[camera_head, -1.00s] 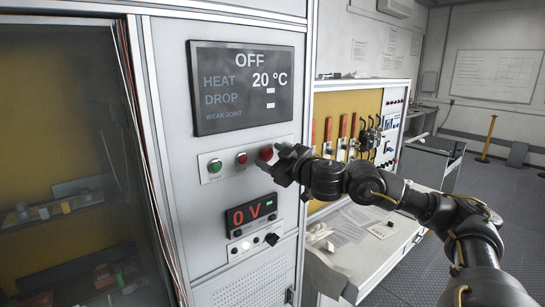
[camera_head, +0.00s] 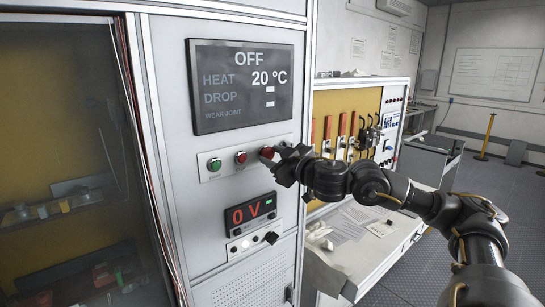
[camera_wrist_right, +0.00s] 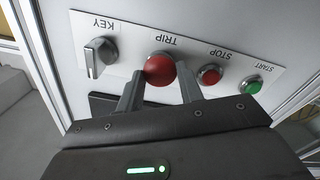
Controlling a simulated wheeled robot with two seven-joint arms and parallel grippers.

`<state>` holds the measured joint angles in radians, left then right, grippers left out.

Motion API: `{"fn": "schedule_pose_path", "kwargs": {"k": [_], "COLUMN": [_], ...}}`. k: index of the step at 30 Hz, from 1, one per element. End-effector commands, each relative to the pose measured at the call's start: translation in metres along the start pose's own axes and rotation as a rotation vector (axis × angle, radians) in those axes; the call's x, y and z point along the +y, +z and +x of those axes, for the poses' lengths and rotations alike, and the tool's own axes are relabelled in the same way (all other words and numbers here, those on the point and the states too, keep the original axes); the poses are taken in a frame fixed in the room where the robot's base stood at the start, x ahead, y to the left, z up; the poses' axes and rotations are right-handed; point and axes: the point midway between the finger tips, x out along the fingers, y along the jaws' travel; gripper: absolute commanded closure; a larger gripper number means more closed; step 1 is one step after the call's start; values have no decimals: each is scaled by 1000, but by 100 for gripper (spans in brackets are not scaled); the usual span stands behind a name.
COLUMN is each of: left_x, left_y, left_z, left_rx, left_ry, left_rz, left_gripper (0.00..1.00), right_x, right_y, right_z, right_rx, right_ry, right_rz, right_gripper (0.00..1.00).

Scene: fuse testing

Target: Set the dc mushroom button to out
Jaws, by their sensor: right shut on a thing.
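The dc mushroom button is a red, round-headed knob (camera_head: 267,153) labelled TRIP on the white button strip of the grey cabinet. In the right wrist view the red knob (camera_wrist_right: 160,70) sits between the tips of my right gripper (camera_wrist_right: 162,88). In the head view my right gripper (camera_head: 279,160) reaches the knob from the right and covers part of its right side. The jaws are shut on the knob, one finger on each side. My left gripper is not in view.
A red STOP button (camera_wrist_right: 209,74), a green START button (camera_wrist_right: 252,85) and a KEY switch (camera_wrist_right: 100,56) flank the knob closely. Above is an OFF display (camera_head: 245,88); below is a 0 V readout (camera_head: 250,213).

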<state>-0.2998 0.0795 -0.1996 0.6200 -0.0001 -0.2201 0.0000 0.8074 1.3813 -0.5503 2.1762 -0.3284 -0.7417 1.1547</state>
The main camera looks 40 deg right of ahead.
Motion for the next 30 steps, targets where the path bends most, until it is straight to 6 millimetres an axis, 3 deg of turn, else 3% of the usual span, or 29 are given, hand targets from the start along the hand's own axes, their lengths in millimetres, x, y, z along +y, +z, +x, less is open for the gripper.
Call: {"fn": "schedule_pose_path", "kwargs": {"k": [1,6,17,30], "left_x": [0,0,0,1], "left_y": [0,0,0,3], "left_z": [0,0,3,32], "left_rx": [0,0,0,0], "left_ry": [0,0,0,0], "left_rz": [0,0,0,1], "left_gripper": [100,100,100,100], "right_x": [-2,-1,-1,-2], "right_y": [1,1,2,4], "right_z": [0,0,-6,-80], "right_rx": [-2,-2,-1,-3], "right_ry": [-4,-3,-2,0], "right_rz": [-2,-1,-2,-9], "right_gripper": [62,41,41,41]}}
